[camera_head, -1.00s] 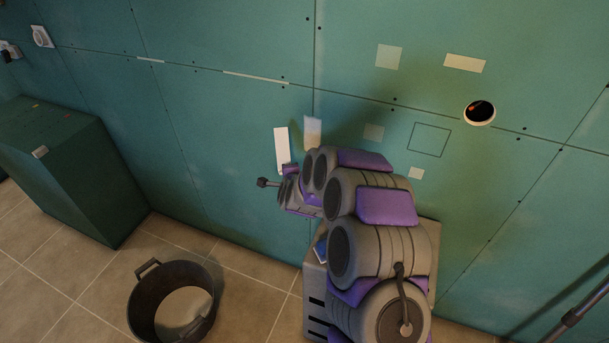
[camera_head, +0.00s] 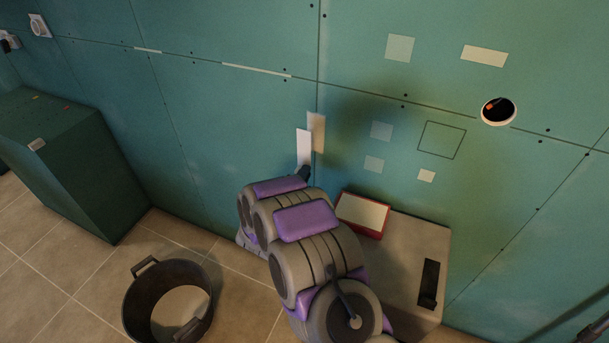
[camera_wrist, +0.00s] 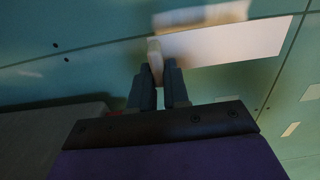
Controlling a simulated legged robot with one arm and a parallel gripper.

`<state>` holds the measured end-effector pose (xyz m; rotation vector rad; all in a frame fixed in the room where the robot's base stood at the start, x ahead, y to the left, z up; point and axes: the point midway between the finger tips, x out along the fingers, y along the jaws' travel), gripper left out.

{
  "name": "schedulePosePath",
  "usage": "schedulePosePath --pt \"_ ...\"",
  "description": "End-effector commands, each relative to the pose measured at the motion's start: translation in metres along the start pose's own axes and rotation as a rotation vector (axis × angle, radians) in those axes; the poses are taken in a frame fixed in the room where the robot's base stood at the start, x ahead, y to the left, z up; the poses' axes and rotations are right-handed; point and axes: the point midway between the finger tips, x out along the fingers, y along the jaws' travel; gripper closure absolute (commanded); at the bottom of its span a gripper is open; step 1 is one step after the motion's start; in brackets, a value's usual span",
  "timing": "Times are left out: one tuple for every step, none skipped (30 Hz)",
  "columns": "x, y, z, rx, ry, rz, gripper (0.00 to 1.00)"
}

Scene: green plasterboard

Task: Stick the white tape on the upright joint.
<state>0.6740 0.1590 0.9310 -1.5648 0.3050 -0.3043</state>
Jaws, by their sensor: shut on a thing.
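The white tape (camera_head: 303,149) is a stiff, upright pale strip in the head view, just left of the upright joint (camera_head: 318,80). My gripper (camera_head: 304,172) holds its lower end. In the wrist view my gripper (camera_wrist: 157,72) is shut on the near end of the tape (camera_wrist: 228,42), which stretches to the right close to the wall. A beige patch (camera_head: 317,131) lies over the joint beside the tape; it is blurred in the wrist view (camera_wrist: 200,15). I cannot tell whether the tape touches the wall.
A grey box (camera_head: 412,250) with a red-rimmed tray (camera_head: 363,214) on it stands right of my arm. A black bucket (camera_head: 140,296) is on the floor. A dark green cabinet (camera_head: 75,170) stands left. The wall has a round hole (camera_head: 498,111) and several patches.

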Motion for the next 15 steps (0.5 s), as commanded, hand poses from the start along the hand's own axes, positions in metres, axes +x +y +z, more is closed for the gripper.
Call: schedulePosePath --pt "0.000 0.001 0.000 0.001 0.000 -0.001 1.00" --pt "0.000 0.001 0.000 0.002 0.000 -0.001 1.00" --pt "0.000 0.001 0.000 0.003 -0.001 -0.003 1.00" --pt "0.000 0.002 0.000 0.005 -0.001 -0.004 1.00" --pt "0.000 0.002 0.000 0.007 -0.001 -0.006 1.00" --pt "-0.001 0.003 -0.001 0.011 -0.001 -0.008 1.00" --pt "-0.001 0.003 -0.001 0.014 -0.001 -0.010 1.00" --pt "0.004 0.001 -0.002 0.013 0.000 -0.010 1.00" --pt "0.008 0.000 -0.003 0.013 0.001 -0.010 1.00" --pt "0.011 0.000 -0.003 0.013 0.002 -0.010 1.00" --pt "0.014 0.000 -0.003 0.013 0.002 -0.010 1.00" --pt "0.017 0.000 -0.003 0.013 0.002 -0.010 1.00" --pt "0.019 0.000 -0.003 0.012 0.001 -0.010 1.00" --pt "0.022 0.001 -0.003 0.012 0.001 -0.010 1.00" --pt "0.025 0.001 -0.002 0.011 0.000 -0.010 1.00"
